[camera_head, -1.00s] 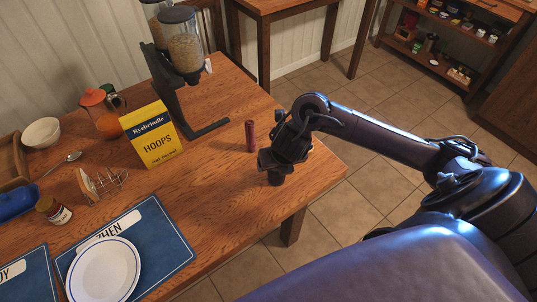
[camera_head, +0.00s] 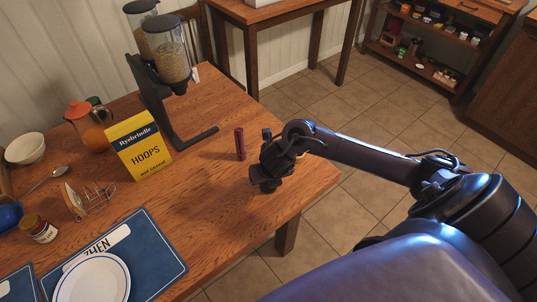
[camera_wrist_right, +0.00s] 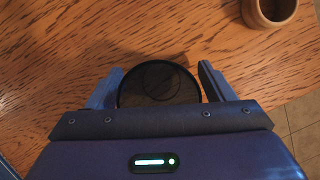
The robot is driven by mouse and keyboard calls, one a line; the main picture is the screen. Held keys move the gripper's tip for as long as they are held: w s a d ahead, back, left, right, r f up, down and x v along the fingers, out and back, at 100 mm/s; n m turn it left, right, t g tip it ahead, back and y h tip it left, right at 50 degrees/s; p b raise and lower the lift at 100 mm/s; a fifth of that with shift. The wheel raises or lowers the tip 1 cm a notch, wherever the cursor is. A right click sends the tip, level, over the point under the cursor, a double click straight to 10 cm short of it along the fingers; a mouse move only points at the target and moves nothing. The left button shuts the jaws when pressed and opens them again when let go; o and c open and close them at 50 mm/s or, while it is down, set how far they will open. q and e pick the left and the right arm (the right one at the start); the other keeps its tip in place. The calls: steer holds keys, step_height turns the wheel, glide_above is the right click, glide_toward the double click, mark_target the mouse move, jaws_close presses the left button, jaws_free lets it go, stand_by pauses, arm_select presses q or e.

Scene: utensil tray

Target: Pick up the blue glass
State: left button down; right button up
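In the right wrist view a dark round glass (camera_wrist_right: 160,84) stands upright between the two fingers of my right gripper (camera_wrist_right: 160,75). It looks nearly black there, so its blue colour is not clear. The fingers are spread wide, one on each side of the glass, close to its sides. I cannot tell whether they touch it. In the head view my right gripper (camera_head: 266,178) is low over the table near its right edge, and the glass is mostly hidden by it. My left gripper is not in view.
A tan cup (camera_wrist_right: 270,10) stands close by in the right wrist view. In the head view a dark red cylinder (camera_head: 240,144) stands behind my gripper. A yellow cereal box (camera_head: 138,148), a toast rack (camera_head: 88,200) and a blue placemat (camera_head: 150,250) are further left on the table (camera_head: 205,205).

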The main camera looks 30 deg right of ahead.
steer(key=c, duration=1)
